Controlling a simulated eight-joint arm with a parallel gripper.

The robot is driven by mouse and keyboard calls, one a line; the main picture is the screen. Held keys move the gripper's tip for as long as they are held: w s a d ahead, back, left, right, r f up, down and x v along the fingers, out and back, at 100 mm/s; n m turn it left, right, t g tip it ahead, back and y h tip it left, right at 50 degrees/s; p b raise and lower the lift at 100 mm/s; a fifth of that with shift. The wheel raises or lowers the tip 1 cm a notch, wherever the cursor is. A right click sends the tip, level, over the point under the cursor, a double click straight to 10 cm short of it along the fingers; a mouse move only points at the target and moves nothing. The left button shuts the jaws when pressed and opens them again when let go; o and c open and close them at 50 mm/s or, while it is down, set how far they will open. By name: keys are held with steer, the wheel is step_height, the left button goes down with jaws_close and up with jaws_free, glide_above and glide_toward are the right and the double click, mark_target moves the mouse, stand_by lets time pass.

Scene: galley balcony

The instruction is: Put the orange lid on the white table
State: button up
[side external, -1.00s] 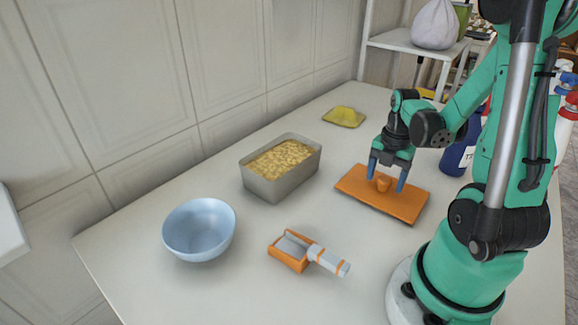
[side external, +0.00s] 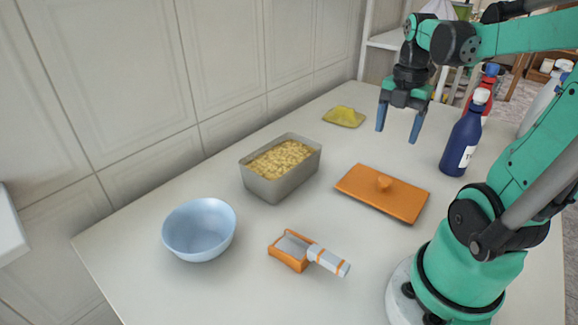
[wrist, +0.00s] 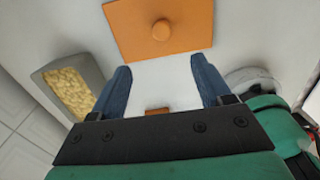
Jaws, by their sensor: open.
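The orange lid (side external: 400,203) is a flat rectangular plate with a round knob on top. It lies flat on the white table (side external: 333,231), to the right of the metal tin. My gripper (side external: 398,138) is open and empty, pointing down, above the table and apart from the lid. In the wrist view the lid (wrist: 185,38) shows at the top, beyond the fingertips of my gripper (wrist: 160,73), with nothing between the fingers.
An uncovered grey tin (side external: 270,189) of yellowish food stands left of the lid. A blue bowl (side external: 199,232), an orange-and-grey scoop (side external: 308,252) and a yellow cloth (side external: 343,117) are on the table. A dark blue bottle (side external: 462,142) stands at the right.

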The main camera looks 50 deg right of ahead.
steer(key=w+a+m+t, duration=0.3)
steer(key=w+a+m, duration=0.1)
steer(key=a+m, duration=0.5)
steer(key=w+a+m+t, duration=0.4)
steer(key=a+m, duration=0.4)
steer(key=a, duration=0.1)
steer(key=shift+w+a+f+m, duration=0.2)
steer(key=shift+w+a+m, duration=0.05)
steer(key=shift+a+m, duration=0.15)
